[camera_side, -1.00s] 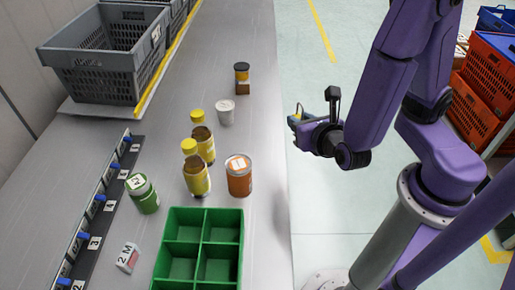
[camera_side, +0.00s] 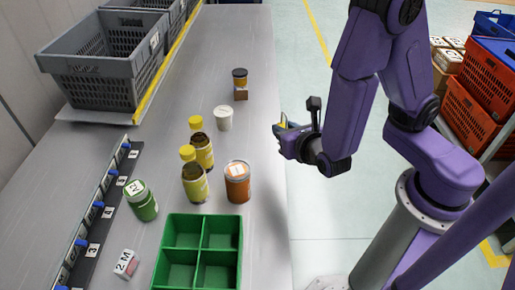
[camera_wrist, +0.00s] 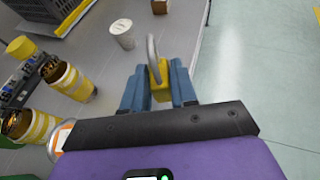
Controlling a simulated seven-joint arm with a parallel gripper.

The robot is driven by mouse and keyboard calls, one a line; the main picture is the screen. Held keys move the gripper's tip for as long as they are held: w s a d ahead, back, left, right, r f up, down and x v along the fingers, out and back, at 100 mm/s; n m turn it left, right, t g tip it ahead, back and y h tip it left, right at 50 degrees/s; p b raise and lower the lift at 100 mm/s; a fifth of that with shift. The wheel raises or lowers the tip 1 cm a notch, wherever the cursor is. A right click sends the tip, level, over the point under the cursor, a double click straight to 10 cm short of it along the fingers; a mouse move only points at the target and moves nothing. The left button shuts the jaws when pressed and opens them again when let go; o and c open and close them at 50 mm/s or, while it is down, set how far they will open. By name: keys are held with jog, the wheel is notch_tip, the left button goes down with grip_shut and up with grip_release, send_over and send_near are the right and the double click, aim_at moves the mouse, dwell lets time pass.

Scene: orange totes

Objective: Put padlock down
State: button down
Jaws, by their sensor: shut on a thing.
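A padlock with a yellow body and a grey metal shackle (camera_wrist: 160,82) is held between the blue fingers of my gripper (camera_wrist: 159,88) in the wrist view. The shackle points away from the gripper, toward the table side. In the side view my gripper (camera_side: 282,127) is just right of the grey table's (camera_side: 262,60) right edge, above floor level, with its fingers pointing left toward the table. The padlock is only a small yellow spot there, mostly hidden by the fingers.
On the table stand a white cup (camera_side: 224,119), an orange-brown can (camera_side: 238,182), yellow-capped bottles (camera_side: 195,183), a green jar (camera_side: 142,200), and a dark-lidded jar (camera_side: 240,77) by a brown box. A green divided tray (camera_side: 200,218) lies in front; a grey crate (camera_side: 95,84) stands at back left.

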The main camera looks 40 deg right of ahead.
jog(key=shift+w+f, duration=0.65)
jog(key=shift+w, duration=0.75)
send_over(257, 158)
jog(key=shift+s+d+f, duration=0.1)
jog(key=shift+f, duration=1.3)
jog(key=shift+s+d+f, duration=0.1)
jog(key=shift+f, duration=1.25)
jog(key=shift+w+a+f, duration=0.1)
jog(key=shift+w+f, duration=0.1)
jog(key=shift+f, duration=1.55)
jog(key=shift+f, duration=0.15)
jog(key=c, duration=0.9)
grip_release()
